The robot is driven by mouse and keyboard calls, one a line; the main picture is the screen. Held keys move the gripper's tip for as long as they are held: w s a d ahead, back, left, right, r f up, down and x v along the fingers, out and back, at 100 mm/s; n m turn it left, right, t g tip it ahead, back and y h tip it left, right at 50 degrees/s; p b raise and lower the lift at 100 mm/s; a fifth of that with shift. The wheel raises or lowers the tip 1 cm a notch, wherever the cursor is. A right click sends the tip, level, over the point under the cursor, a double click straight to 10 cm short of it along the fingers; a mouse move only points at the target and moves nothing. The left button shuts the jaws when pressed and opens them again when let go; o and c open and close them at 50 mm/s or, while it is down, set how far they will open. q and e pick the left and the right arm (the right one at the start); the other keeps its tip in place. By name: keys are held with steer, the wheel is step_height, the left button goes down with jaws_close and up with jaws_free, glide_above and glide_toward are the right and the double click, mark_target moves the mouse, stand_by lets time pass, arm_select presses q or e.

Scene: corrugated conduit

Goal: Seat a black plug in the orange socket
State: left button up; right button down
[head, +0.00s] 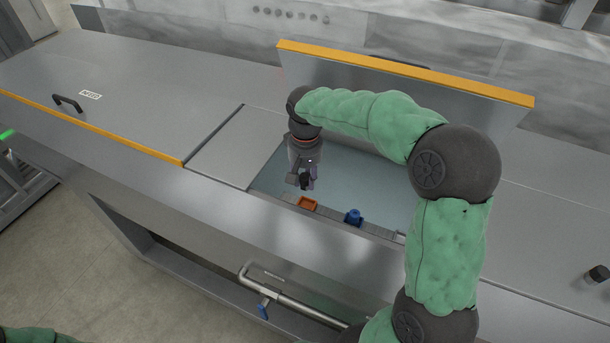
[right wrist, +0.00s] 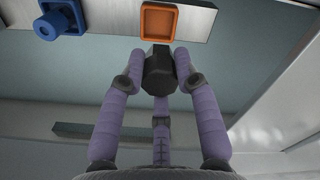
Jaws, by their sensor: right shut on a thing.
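My right gripper (head: 303,178) reaches down into the open recess in the counter and is shut on a black plug (right wrist: 158,76). In the right wrist view the purple fingers close around the faceted plug from both sides. The orange socket (head: 307,203) is a square open box on the rail at the recess's front edge. It also shows in the right wrist view (right wrist: 159,21), just beyond the plug. Plug and socket look apart, though the height between them is hard to tell. My left gripper is out of view.
A raised lid with an orange edge (head: 400,72) stands behind the recess. A black cylindrical piece (head: 597,274) lies at the counter's far right. The left counter is mostly clear.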

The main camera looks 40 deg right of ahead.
steer(key=shift+s+f+b, duration=0.2)
steer(key=shift+f+b, duration=0.3)
steer(key=shift+f, duration=0.2)
steer(key=shift+w+f+b, duration=0.1)
steer(key=shift+f+b, duration=0.35)
steer(key=shift+f, duration=0.25)
steer(key=shift+f+b, duration=2.05)
steer(key=shift+f, duration=0.8)
steer(key=shift+f, duration=0.25)
steer(key=shift+c, duration=2.1)
jaws_free()
steer(key=shift+r, duration=0.1)
steer(key=shift+r+p, duration=3.15)
steer(key=shift+r, duration=1.3)
